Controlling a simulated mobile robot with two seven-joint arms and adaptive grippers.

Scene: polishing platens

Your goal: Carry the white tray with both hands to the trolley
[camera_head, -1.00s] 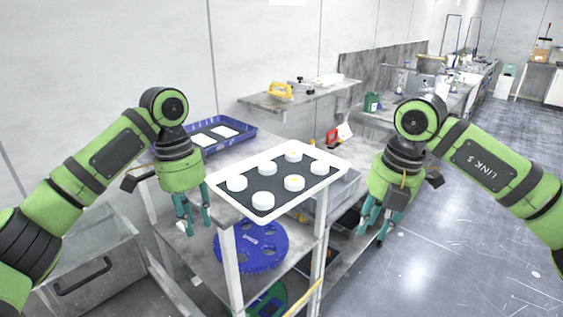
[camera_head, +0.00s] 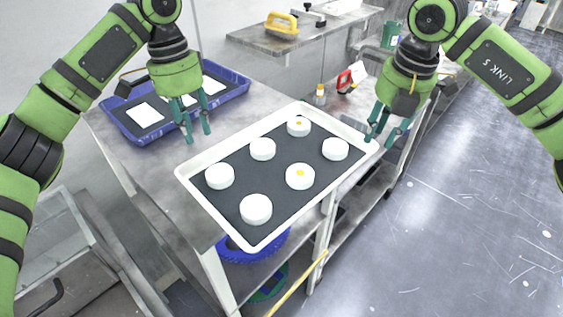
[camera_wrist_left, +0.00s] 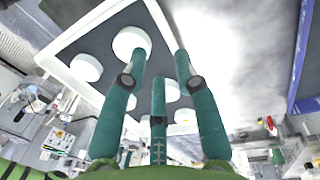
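The white tray (camera_head: 275,180) has a raised rim and a dark mat, with several white round pucks (camera_head: 256,209) on it; some have a yellow dot. It lies at the front of the grey bench top, and its near corner reaches the bench edge. My left gripper (camera_head: 198,134) is open and empty, beyond the tray's left far side, apart from the rim in the head view. In the left wrist view the tray (camera_wrist_left: 105,70) shows behind the spread fingers (camera_wrist_left: 158,80). My right gripper (camera_head: 385,141) is open and empty by the tray's right end; contact there cannot be told.
A blue crate (camera_head: 150,133) with white sheets stands at the back left of the bench (camera_head: 150,175). A yellow-handled tool (camera_head: 282,24) lies on a higher shelf. A red-handled item (camera_head: 344,82) and small bottle stand beyond the tray. Open floor (camera_head: 470,220) lies right.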

